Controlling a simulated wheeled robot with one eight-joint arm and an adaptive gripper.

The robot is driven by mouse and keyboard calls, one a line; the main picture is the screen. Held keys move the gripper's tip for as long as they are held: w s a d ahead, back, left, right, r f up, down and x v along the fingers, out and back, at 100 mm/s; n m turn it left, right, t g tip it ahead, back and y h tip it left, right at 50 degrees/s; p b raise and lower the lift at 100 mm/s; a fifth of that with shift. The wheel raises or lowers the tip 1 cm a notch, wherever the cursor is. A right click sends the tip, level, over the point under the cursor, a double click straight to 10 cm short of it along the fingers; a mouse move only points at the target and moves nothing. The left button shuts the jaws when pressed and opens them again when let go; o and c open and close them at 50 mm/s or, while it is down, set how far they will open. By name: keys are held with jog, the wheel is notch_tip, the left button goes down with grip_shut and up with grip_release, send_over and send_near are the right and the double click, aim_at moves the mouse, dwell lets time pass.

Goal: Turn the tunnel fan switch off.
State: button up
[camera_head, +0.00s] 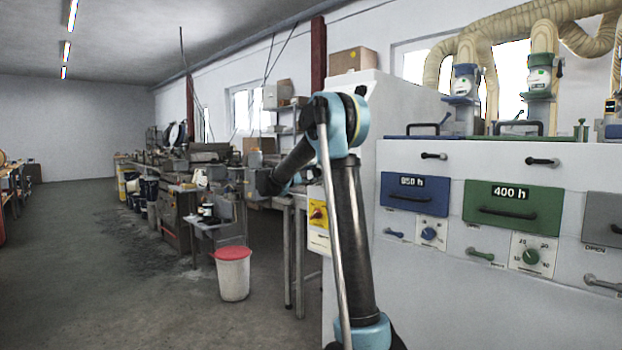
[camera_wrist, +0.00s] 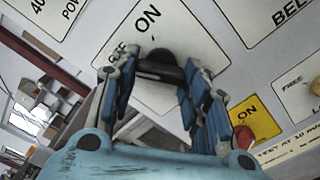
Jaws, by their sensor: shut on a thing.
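In the wrist view, a black switch knob (camera_wrist: 160,58) sits on a white plate (camera_wrist: 150,28) marked "ON" at its top. A second word on the plate, at its left, is partly hidden by a finger. My gripper (camera_wrist: 160,76) has its blue-padded fingers on either side of the knob and is shut on it. Which way the knob points is hard to tell, because the fingers cover part of it. No "tunnel fan" wording can be read. In the head view my forearm reaches left past the cabinet, and the gripper's fingers cannot be made out.
Other labelled plates surround the switch. A red-lidded white bin (camera_head: 233,275) stands on the floor, with open floor to its left.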

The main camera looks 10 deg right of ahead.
jog(key=shift+f, duration=0.2)
jog(key=o, duration=1.1)
jog(key=shift+c, duration=0.2)
jog(key=shift+a, duration=0.1)
jog(key=v, duration=1.2)
